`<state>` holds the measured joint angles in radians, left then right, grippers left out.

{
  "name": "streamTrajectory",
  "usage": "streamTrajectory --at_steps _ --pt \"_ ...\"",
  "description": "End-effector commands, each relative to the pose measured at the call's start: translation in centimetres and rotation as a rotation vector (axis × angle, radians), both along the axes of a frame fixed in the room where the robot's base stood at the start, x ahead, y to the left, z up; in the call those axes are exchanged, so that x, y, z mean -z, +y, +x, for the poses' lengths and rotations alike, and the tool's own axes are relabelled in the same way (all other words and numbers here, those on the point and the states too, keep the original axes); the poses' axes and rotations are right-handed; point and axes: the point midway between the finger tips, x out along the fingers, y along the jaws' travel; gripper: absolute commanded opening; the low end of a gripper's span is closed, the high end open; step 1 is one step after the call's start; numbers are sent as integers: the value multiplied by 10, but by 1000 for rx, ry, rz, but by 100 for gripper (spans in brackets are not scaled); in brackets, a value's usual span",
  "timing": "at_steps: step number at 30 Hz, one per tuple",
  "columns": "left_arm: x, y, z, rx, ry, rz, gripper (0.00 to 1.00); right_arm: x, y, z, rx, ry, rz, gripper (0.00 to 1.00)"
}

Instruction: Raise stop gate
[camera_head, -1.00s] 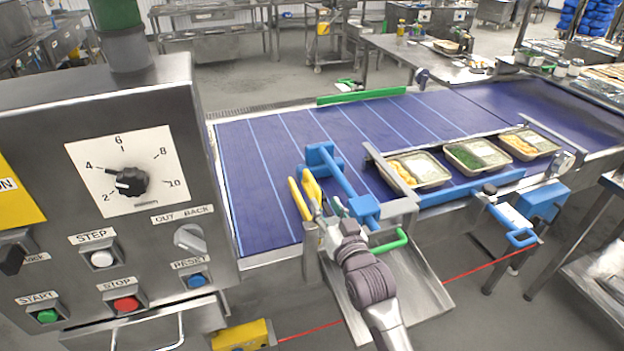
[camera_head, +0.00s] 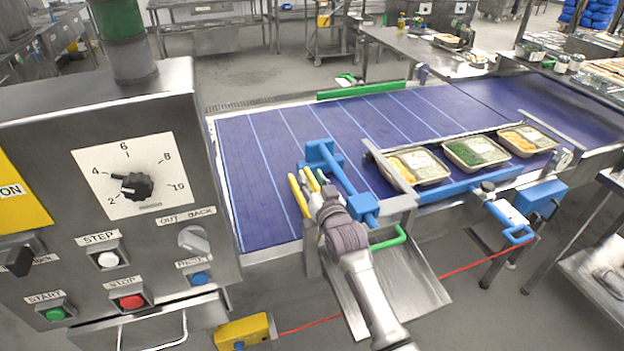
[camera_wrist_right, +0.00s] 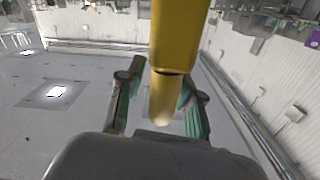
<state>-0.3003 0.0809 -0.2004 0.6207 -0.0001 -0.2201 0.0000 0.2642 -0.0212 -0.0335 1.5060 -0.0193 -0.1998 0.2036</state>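A blue bar assembly (camera_head: 343,175) lies over the near part of the blue conveyor belt, with a block at each end. A grey metal bar (camera_head: 390,170) crosses the belt to its right, beside the trays. I cannot tell for certain which is the stop gate. Yellow handle-like pieces (camera_head: 298,195) stand left of the blue bar. My right gripper (camera_head: 312,183) is at these pieces. In the right wrist view a yellow bar (camera_wrist_right: 178,45) runs between the two fingers of the gripper (camera_wrist_right: 160,103), which stand apart with a gap at the left. My left gripper is out of view.
Three filled trays (camera_head: 417,166) stand in a row right of the grey bar. A control panel (camera_head: 110,200) with dial and buttons fills the left. The belt's left part is clear.

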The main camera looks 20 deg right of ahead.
Motion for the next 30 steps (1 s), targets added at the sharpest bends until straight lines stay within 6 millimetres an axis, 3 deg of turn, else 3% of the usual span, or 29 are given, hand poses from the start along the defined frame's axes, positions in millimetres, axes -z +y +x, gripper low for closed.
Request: streamTrajectory --at_steps 1,5,17,20,27,30 --pt "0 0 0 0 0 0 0 0 0 0 0 0 0 23" --pt "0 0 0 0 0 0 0 0 0 0 0 0 0 1" --pt "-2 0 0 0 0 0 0 -3 0 0 0 0 0 0" --pt "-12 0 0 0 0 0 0 -14 0 0 0 -2 0 0" --pt "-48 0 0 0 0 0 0 -61 0 0 0 -6 1 0" --pt "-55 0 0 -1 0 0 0 -70 0 0 0 -5 0 0"
